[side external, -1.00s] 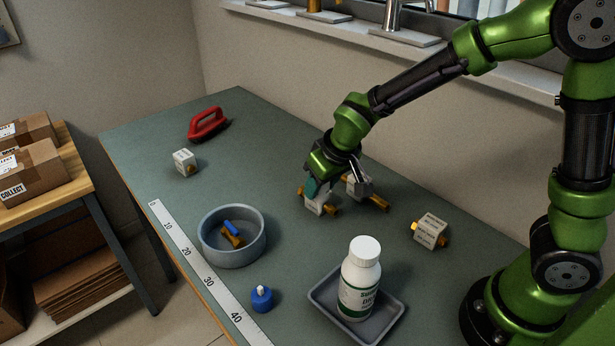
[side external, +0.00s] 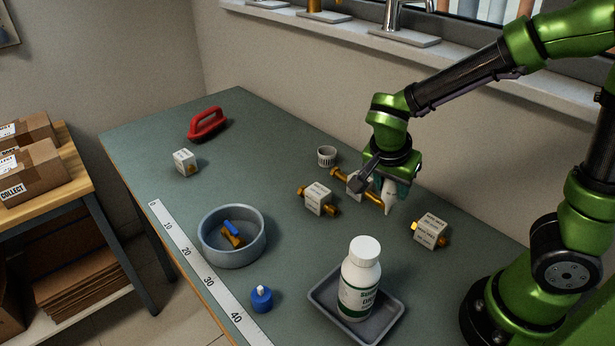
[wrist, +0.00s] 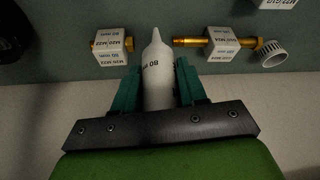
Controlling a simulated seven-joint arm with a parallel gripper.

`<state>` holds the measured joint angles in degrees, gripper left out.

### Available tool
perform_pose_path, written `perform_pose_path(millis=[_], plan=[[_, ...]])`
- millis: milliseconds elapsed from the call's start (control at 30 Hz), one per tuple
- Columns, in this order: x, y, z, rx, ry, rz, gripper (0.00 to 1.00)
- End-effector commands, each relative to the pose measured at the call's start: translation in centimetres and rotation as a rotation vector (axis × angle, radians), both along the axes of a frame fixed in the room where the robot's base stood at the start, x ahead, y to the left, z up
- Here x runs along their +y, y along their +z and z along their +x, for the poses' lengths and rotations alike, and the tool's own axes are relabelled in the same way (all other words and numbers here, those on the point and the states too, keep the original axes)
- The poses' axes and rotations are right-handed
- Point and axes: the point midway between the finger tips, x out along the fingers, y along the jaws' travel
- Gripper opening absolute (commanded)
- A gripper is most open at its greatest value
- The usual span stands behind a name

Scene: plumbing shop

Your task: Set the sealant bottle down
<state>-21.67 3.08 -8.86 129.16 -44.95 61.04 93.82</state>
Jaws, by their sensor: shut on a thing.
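The sealant bottle (wrist: 157,80) is white with a tapered nozzle and dark print. In the wrist view it sits between the teal fingers of my gripper (wrist: 157,88), with its nozzle pointing away from the wrist. My gripper is shut on it. In the side external view my gripper (side external: 387,180) is over the right back of the bench, with the white tip of the bottle (side external: 389,198) pointing down beside a brass fitting. I cannot tell whether the tip touches the bench. The rest of the bottle is largely hidden by my gripper there.
Brass fittings with white label blocks (side external: 318,198) (side external: 430,231) lie around my gripper, and a white ribbed ring (side external: 326,156) lies behind. A grey tray (side external: 379,333) holds a large white bottle (side external: 361,275). A round bowl (side external: 232,250) stands left.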

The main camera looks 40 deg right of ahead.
Motion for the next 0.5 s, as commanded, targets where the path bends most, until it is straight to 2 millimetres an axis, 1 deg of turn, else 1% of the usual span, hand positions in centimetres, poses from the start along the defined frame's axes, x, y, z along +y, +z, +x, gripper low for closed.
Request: perform_pose_path(millis=[33, 100, 233, 400, 500], plan=[[0.0, -0.9, -0.1, 0.007, -0.002, -0.001, 0.08], [0.0, -1.8, -0.1, 0.004, -0.001, -0.001, 0.08], [0.0, -3.1, -0.1, 0.004, 0.0, -0.001, 0.08], [0.0, -5.7, -0.1, 0.005, 0.002, -0.001, 0.08], [0.0, -6.4, 0.0, 0.002, 0.002, 0.001, 0.08]])
